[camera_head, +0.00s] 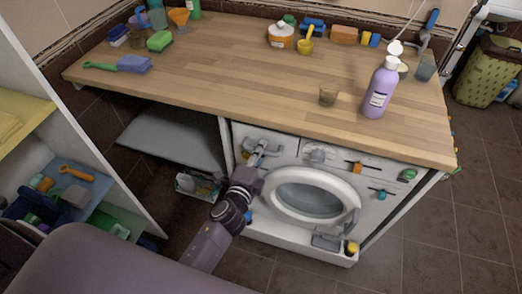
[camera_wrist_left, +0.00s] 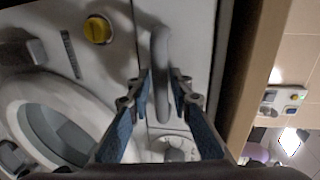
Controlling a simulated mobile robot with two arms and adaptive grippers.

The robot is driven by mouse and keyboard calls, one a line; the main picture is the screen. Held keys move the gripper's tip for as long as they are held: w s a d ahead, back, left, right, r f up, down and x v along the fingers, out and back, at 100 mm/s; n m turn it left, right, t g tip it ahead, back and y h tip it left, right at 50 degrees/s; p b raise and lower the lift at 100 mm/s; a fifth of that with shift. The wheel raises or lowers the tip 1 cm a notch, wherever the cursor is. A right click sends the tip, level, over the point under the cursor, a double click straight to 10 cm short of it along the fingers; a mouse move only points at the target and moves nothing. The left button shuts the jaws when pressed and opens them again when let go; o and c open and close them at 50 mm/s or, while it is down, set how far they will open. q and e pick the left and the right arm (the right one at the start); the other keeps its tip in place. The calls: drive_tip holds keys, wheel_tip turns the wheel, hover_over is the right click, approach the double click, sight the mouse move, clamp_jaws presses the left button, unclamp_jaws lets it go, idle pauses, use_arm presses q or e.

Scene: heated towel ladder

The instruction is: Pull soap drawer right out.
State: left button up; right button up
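The soap drawer (camera_head: 246,137) is at the upper left of the white washing machine's front, and its front looks flush with the machine. Its pale bar handle (camera_wrist_left: 160,50) runs between the fingers of my left gripper (camera_wrist_left: 161,82) in the left wrist view. The two blue finger pads lie close on either side of the handle. Whether they press on it I cannot tell. In the head view, my left gripper (camera_head: 256,157) is at the drawer front and partly hides the handle. My right gripper is not in view.
The machine's round door (camera_head: 312,200) is just right of my left wrist. A yellow knob (camera_wrist_left: 97,28) and a dial (camera_wrist_left: 175,150) flank the handle. Brown floor tiles lie in front.

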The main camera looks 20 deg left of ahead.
use_arm(q)
clamp_jaws()
idle(0.5)
